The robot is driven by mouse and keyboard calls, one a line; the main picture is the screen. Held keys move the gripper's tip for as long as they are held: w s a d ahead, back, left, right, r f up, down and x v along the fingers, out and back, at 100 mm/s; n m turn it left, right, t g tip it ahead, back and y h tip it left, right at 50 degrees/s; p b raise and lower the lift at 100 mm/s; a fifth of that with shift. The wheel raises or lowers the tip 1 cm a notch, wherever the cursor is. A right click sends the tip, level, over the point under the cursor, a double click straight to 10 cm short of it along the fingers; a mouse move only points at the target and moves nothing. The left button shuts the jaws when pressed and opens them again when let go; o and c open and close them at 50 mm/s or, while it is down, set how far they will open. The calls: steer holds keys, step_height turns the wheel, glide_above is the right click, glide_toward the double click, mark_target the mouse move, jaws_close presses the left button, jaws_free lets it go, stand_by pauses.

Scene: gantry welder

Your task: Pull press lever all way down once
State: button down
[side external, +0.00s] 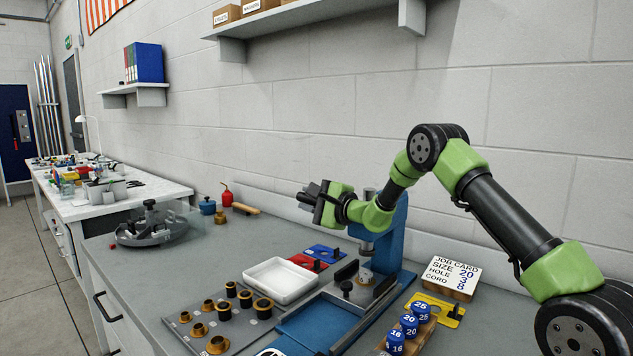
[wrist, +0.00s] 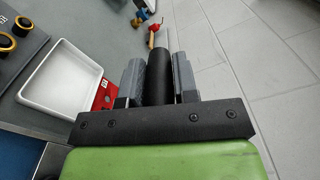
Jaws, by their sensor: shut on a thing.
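The blue press (side external: 393,232) stands on the grey bench, below and behind my forearm. My gripper (side external: 316,194) is up in the air to the left of the press top, above the bench. In the wrist view my gripper (wrist: 158,82) has its two grey fingers on either side of a black cylindrical grip, the press lever's handle (wrist: 158,72), and is shut on it. The rest of the lever is hidden by my gripper and arm, so its angle is hard to tell. Under the press ram a small metal piece sits on the press base.
A white tray (side external: 282,281) lies left of the press, with red and blue plates behind it. Rings on a grey board (side external: 215,325) stand front left. A wall is behind.

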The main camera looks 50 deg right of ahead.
steer(key=shift+n, duration=0.9)
steer(key=shift+a+f, duration=0.15)
steer(key=shift+f, duration=0.75)
steer(key=shift+a+f, duration=0.2)
steer(key=shift+f, duration=0.75)
steer(key=shift+a+f, duration=0.15)
steer(key=shift+f, duration=0.9)
steer(key=c, duration=0.9)
jaws_free()
steer(key=shift+s, duration=0.1)
